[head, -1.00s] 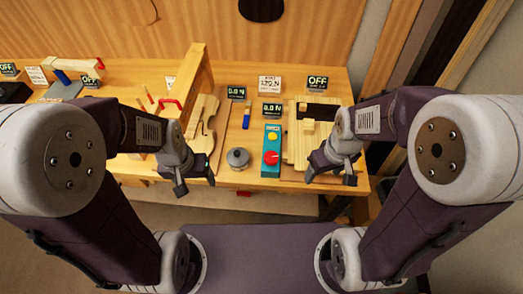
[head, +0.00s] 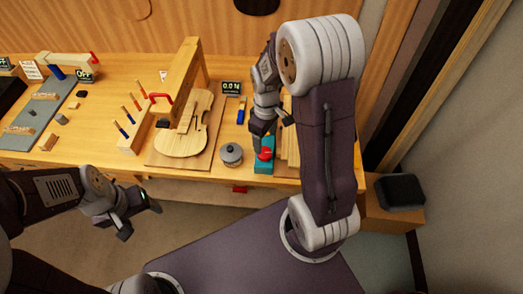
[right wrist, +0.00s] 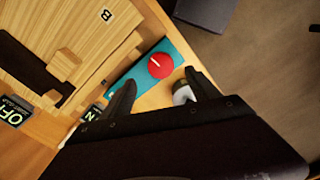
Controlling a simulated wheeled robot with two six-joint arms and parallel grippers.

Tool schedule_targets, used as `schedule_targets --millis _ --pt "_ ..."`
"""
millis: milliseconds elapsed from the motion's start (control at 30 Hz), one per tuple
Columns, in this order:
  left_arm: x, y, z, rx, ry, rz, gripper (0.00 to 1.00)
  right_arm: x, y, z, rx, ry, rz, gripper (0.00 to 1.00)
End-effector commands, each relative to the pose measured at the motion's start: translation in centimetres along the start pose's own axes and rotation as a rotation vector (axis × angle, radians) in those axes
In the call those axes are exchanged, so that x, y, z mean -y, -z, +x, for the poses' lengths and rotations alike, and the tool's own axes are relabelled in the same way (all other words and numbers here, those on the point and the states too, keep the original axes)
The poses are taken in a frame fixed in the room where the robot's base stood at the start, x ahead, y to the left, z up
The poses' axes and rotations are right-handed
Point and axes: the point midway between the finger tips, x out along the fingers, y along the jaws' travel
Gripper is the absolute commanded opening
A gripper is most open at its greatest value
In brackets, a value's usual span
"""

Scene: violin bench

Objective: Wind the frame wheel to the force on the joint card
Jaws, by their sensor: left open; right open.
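A teal box (head: 264,167) with a red round knob (head: 265,154) stands at the bench's front edge. The knob, with a pale pointer mark, shows in the right wrist view (right wrist: 160,65). I cannot tell whether this is the frame wheel. My right gripper (head: 272,132) is open above the box. Its fingers (right wrist: 160,88) point toward the knob and appear apart from it. A wooden frame (head: 191,75) stands over a violin body (head: 183,139); a red handle (head: 160,97) is beside it. My left gripper (head: 140,219) is open and empty before the bench. No joint card is readable.
A grey lidded pot (head: 231,155) stands left of the teal box. A display (head: 231,88) reads 0.0 N. A wooden block stand marked B (right wrist: 107,16) adjoins the box. Upright tools (head: 130,115) stand in a rack at left. Floor before the bench is clear.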

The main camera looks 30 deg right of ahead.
Motion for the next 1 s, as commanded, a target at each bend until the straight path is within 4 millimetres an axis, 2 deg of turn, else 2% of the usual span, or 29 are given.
schedule_targets --millis 200,333,500,700,733,933,1000 --pt "0.0 0.0 0.0 0.000 0.000 0.000 0.70 0.2 -0.2 4.7 0.006 0.005 0.000 0.70" --pt "0.0 0.0 0.0 0.000 0.000 0.000 0.70 0.2 -0.1 6.8 0.005 0.004 0.000 0.70" --pt "0.0 0.0 0.0 0.000 0.000 0.000 0.70 0.1 -0.1 8.0 0.001 0.001 0.000 0.70" --pt "0.0 0.0 0.0 0.000 0.000 0.000 0.70 0.1 0.0 8.1 0.000 0.000 0.000 0.70" --pt "0.0 0.0 0.0 0.000 0.000 0.000 0.70 0.1 0.0 8.1 0.000 0.000 0.000 0.67" --pt "0.0 0.0 0.0 0.000 0.000 0.000 0.70 0.1 0.0 8.0 0.000 0.000 0.000 0.12" --pt "0.0 0.0 -0.1 0.000 0.000 0.000 0.70 0.1 0.0 8.0 0.000 0.001 0.002 0.08"
